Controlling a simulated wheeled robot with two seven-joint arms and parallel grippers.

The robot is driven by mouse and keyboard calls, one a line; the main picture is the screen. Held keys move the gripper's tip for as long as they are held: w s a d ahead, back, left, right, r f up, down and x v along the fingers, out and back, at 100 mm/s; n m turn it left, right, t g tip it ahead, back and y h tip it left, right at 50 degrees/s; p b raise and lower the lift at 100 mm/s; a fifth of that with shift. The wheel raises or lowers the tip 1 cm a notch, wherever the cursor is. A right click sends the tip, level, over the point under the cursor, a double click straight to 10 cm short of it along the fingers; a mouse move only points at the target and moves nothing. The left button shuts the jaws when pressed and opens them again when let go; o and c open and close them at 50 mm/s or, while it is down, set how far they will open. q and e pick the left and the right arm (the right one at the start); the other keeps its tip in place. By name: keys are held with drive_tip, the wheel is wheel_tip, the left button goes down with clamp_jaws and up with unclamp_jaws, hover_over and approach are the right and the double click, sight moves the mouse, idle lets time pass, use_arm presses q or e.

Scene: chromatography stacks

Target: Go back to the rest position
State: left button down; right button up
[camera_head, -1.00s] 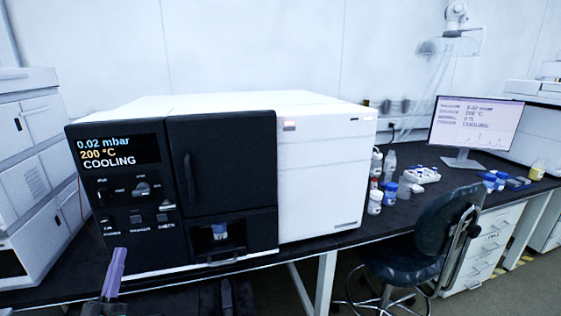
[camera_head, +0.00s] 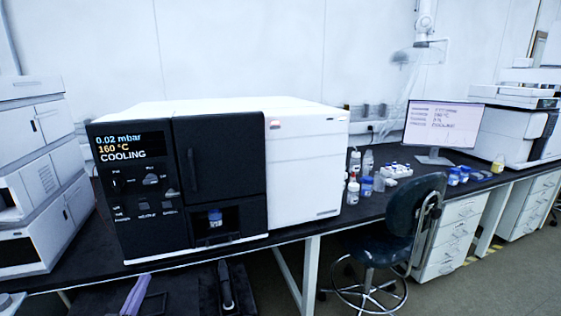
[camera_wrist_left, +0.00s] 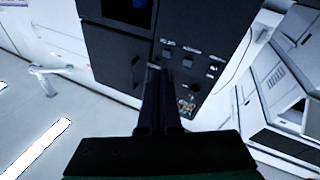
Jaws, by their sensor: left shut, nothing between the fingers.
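My left gripper (camera_head: 137,294) is at the bottom of the head view, left of the middle, with its purple fingers together and nothing between them. It is in front of the black bench, below the lower left of the instrument, and apart from it. In the left wrist view, the dark fingers (camera_wrist_left: 160,98) are together in front of the instrument's black panel. The instrument (camera_head: 306,170) is white with a black front. Its display (camera_head: 128,148) reads 0.02 mbar, 160 °C, COOLING. A blue-capped vial (camera_head: 215,217) stands in its lower opening.
White stacked units (camera_head: 40,185) stand at the left. Bottles (camera_head: 366,188), a white rack (camera_head: 396,171) and a monitor (camera_head: 440,127) are on the bench to the right. A dark chair (camera_head: 405,215) stands in front. Open floor shows at the lower right.

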use_arm(q)
drive_tip(key=s+d+f+m+g, duration=0.1)
drive_tip(key=s+d+f+g, duration=0.2)
drive_tip(key=f+g, duration=0.15)
drive_tip(key=s+d+f+m+g, duration=0.1)
drive_tip(key=s+d+f+g, duration=0.25)
drive_tip(key=f, duration=0.25)
drive_tip(key=s+d+f+m+g, duration=0.1)
drive_tip(key=s+d+f+g, duration=0.1)
drive_tip(key=s+g, duration=0.35)
drive_tip(key=s+d+f+m+g, duration=0.2)
drive_tip(key=s+f+g, duration=0.1)
drive_tip(key=s, duration=0.6)
wheel_tip(320, 180, down, 21)
drive_tip(key=s+g+p, duration=0.2)
drive_tip(key=s, duration=0.1)
drive_tip(key=s+a+f, duration=0.3)
drive_tip(key=s+f, duration=1)
drive_tip(key=s, duration=0.3)
drive_tip(key=shift+s+a+f+g+p, duration=0.2)
drive_tip(key=shift+s+g+p, duration=0.1)
drive_tip(key=shift+g+p, duration=0.15)
use_arm(e)
drive_tip(key=r, duration=0.3)
drive_tip(key=shift+s, duration=0.35)
